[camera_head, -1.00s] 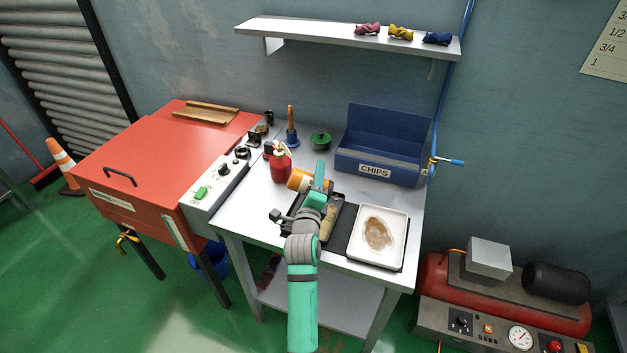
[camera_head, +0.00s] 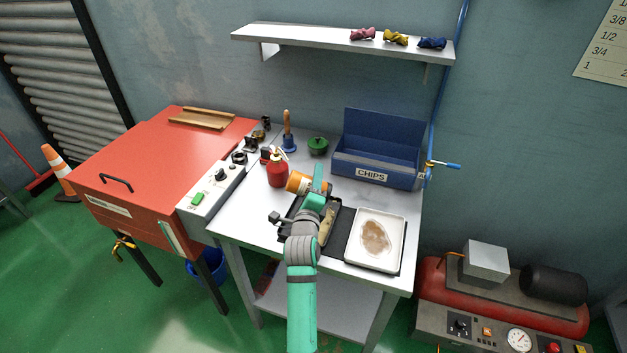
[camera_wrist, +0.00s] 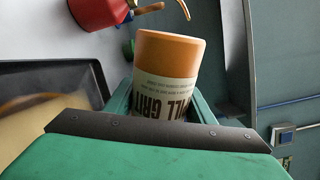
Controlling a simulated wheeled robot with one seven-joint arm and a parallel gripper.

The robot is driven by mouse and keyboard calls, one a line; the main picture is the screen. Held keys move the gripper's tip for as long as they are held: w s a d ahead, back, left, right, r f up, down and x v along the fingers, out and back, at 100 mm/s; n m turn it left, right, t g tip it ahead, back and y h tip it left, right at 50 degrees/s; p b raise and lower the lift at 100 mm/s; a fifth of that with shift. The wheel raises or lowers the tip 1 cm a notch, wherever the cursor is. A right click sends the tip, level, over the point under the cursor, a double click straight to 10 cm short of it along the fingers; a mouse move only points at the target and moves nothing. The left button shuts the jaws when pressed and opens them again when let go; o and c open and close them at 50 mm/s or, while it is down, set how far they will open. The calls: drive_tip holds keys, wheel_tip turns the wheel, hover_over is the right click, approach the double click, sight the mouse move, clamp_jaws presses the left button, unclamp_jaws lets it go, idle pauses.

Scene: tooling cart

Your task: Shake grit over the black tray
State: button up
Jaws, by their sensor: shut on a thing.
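The grit canister (camera_head: 299,182), orange with a pale label reading "GRIT", is held tilted on its side above the bench. In the wrist view the canister (camera_wrist: 168,70) sits between the jaws, its orange end facing away. My gripper (camera_head: 318,181) is shut on it. The black tray (camera_head: 337,208) lies below and near the gripper, partly hidden by my arm. It also shows in the wrist view (camera_wrist: 60,69), with a tan patch inside. I cannot see any grit falling.
A white tray (camera_head: 401,232) with brown residue stands right of the black tray. A red bottle (camera_head: 278,172) is close left of the canister. A shelf (camera_head: 320,40) hangs above.

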drive_tip(key=shift+w+r, duration=0.1)
drive_tip(key=shift+w+d, duration=0.2)
drive_tip(key=shift+w, duration=0.5)
drive_tip(key=shift+w+d, duration=0.25)
drive_tip(key=shift+w, duration=0.4)
drive_tip(key=shift+w+d, duration=0.2)
drive_tip(key=shift+w, duration=0.5)
drive_tip(key=shift+a, duration=0.1)
drive_tip(key=shift+w+a, duration=0.25)
drive_tip(key=shift+a, duration=0.4)
drive_tip(key=shift+w+a, duration=0.2)
drive_tip(key=shift+a, duration=0.5)
drive_tip(key=shift+w+a, duration=0.25)
drive_tip(key=shift+a, duration=0.4)
drive_tip(key=shift+s, duration=0.15)
drive_tip(key=shift+s+a, duration=0.25)
drive_tip(key=shift+s, duration=0.4)
drive_tip(key=shift+s+a, duration=0.2)
drive_tip(key=shift+s, duration=0.5)
drive_tip(key=shift+s+a, duration=0.25)
drive_tip(key=shift+s, duration=0.4)
drive_tip(key=shift+s, duration=0.1)
